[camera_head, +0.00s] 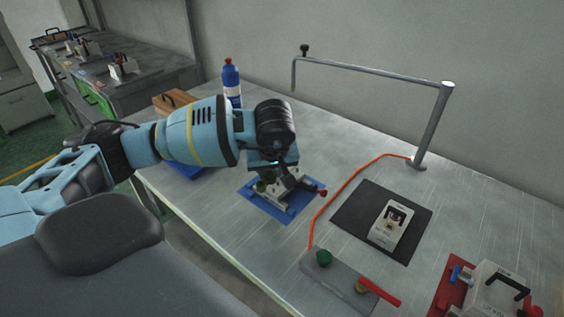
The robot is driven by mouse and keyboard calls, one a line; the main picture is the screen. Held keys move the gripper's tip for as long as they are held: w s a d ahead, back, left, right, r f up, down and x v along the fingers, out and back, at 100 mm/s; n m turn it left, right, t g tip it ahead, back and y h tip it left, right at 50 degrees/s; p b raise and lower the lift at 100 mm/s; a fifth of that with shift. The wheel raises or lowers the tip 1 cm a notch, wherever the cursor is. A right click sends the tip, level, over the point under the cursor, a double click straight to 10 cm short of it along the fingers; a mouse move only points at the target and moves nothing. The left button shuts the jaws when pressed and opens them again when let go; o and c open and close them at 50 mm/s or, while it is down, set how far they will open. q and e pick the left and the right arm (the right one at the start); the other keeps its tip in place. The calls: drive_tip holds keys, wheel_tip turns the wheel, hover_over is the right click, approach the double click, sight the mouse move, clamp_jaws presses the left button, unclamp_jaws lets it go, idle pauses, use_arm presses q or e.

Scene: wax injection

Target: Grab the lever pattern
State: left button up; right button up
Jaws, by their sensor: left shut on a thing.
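My left gripper (283,187) is low over the blue mat (288,217) near the middle of the table. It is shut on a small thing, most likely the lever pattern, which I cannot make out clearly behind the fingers. A grey metal mould or fixture (272,200) with a red knob (323,193) lies on the mat right under the gripper. My wrist hides part of it, and I cannot tell whether the held thing still touches it. My right gripper is not in view.
A white block with a dark handle (389,226) sits on a black mat (357,210). A grey plate (335,281) has a green knob and red lever. A metal post (431,130), orange cable (345,182), blue bottle (231,84) and red tray (447,293) stand around.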

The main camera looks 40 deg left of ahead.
use_arm(q)
drive_tip(key=s, duration=0.9)
drive_tip(key=shift+s+r, duration=0.15)
drive_tip(key=shift+r, duration=0.25)
drive_tip(key=shift+d, duration=0.1)
